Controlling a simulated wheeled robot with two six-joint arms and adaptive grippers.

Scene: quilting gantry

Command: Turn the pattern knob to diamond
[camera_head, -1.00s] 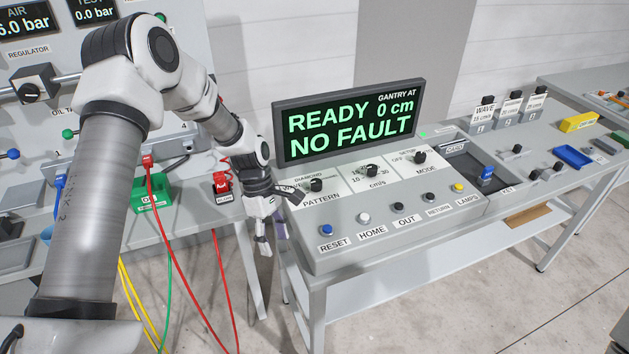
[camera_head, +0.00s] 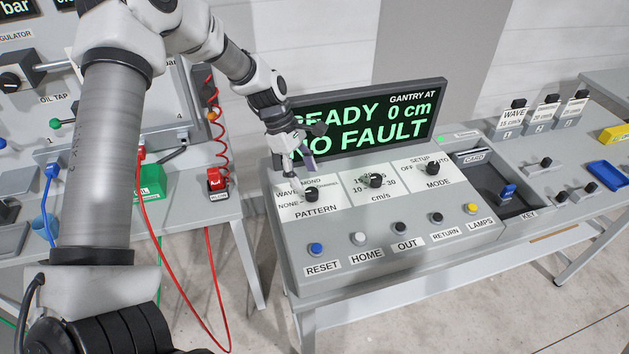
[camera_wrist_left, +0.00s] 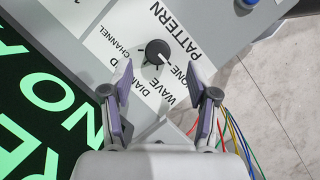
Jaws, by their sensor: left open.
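The pattern knob (camera_head: 311,194) is a black round knob on a white plate of the grey console, labelled PATTERN. In the left wrist view the knob (camera_wrist_left: 157,52) has labels NONE, WAVE, DIAMOND and CHANNEL around it. Its small white mark seems to face the NONE side. My left gripper (camera_head: 299,168) is above and behind the knob, pointing down at the plate. In the left wrist view my left gripper (camera_wrist_left: 166,88) is open, its two purple-padded fingers apart and empty, with the knob just beyond the tips. My right gripper is not in view.
The display (camera_head: 362,122) reads READY, 0 cm, NO FAULT and stands close behind my left gripper. The cm/s knob (camera_head: 376,181) and mode knob (camera_head: 432,168) sit to the right. A row of buttons, starting with the blue reset button (camera_head: 316,249), lies in front.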

